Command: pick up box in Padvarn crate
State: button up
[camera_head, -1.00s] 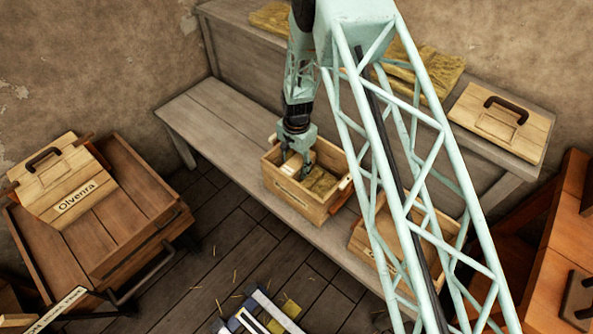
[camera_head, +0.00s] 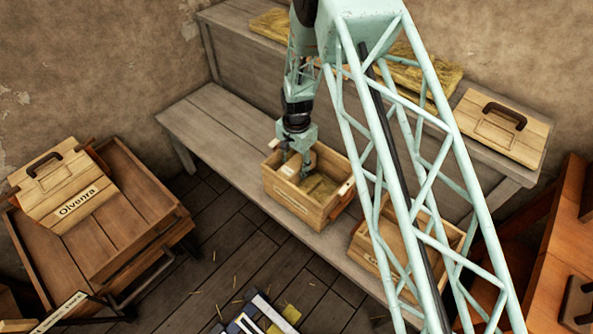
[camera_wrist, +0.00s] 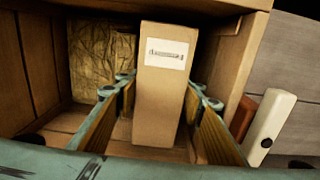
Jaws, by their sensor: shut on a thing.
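A tall cardboard box (camera_wrist: 160,100) with a white label showing a small drawing stands upright between the fingers of my gripper (camera_wrist: 163,92) in the wrist view. My gripper is shut on it, with one finger along each side. In the head view my gripper (camera_head: 297,160) reaches down into an open wooden crate (camera_head: 290,198) on the bench. The box is mostly hidden there by the fingers and crate walls. The name on the crate's front is too small to read, so I cannot tell whether it says Padvarn.
Straw-coloured packing (camera_wrist: 95,55) lies in the crate beside the box. Another open crate (camera_head: 372,255) stands to the right, partly behind my arm. A handled wooden lid (camera_head: 480,130) lies on the back shelf. The bench left of the crate (camera_head: 205,125) is clear.

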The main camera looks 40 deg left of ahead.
notch_tip(320, 180, up, 15)
jog(key=p, duration=0.2)
dwell(0.3)
